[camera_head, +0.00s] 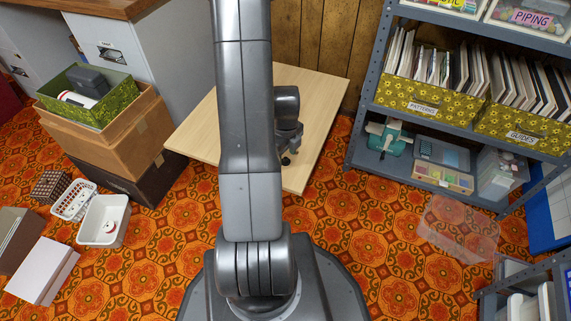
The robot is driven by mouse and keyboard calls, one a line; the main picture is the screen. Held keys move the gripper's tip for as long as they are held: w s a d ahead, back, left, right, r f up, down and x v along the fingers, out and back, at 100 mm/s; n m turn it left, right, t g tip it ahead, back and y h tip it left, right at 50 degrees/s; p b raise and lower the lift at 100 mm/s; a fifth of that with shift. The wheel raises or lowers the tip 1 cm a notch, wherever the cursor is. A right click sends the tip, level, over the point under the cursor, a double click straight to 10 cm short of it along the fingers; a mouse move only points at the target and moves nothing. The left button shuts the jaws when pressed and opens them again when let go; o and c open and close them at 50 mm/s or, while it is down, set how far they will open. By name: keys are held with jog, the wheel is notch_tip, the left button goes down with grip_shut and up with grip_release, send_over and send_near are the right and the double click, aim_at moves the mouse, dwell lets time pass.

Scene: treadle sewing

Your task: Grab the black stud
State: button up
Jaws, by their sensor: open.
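My gripper (289,146) is over the pale wooden table (318,115), pointing down, small and partly hidden behind my own arm. Its jaws are open. A small dark piece (285,161) shows just below the gripper, against the tabletop. I cannot tell whether this piece is the black stud or a fingertip. I cannot make out the black stud for certain anywhere else. My arm covers the middle of the table.
Stacked boxes (140,155) with a green floral bin (90,98) stand left of the table. White baskets (103,220) lie on the patterned floor. A grey metal shelf (357,130) with floral file boxes stands at right. A clear bin (458,228) is on the floor before it.

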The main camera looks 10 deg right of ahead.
jog(key=shift+f, duration=0.5)
jog(key=shift+r, duration=0.1)
jog(key=c, duration=1)
